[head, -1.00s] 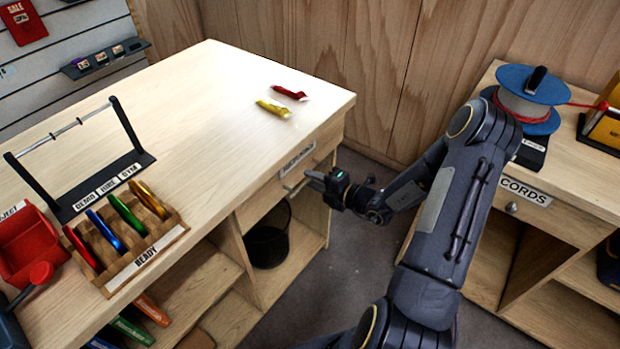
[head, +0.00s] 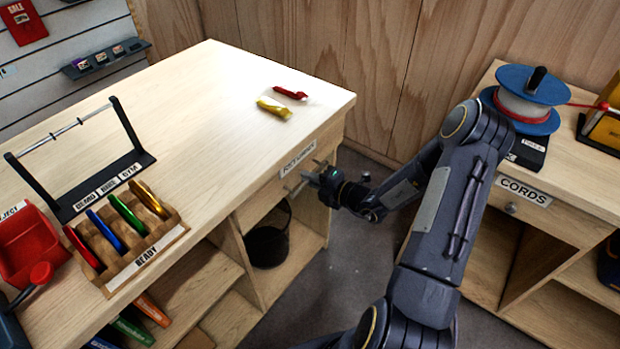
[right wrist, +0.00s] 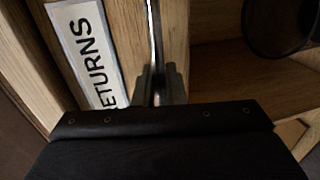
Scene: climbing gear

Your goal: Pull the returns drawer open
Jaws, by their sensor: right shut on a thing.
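The returns drawer (head: 327,149) is in the counter's right end, under the top. Its front carries a RETURNS label (head: 298,159) and looks closed in the head view. The label also shows in the right wrist view (right wrist: 88,52). A thin metal bar handle (right wrist: 153,40) runs along the drawer front. My right gripper (head: 313,177) is at this handle, and its fingers (right wrist: 160,86) are shut on the bar. The palm hides the lower part of the wrist view. My left gripper is not in view.
A dark bin (head: 268,244) stands in the open shelf below the drawer. A red piece (head: 290,93) and a yellow piece (head: 274,109) lie on the counter top. The cords bench (head: 575,206) stands at right. Grey floor (head: 345,255) between them is free.

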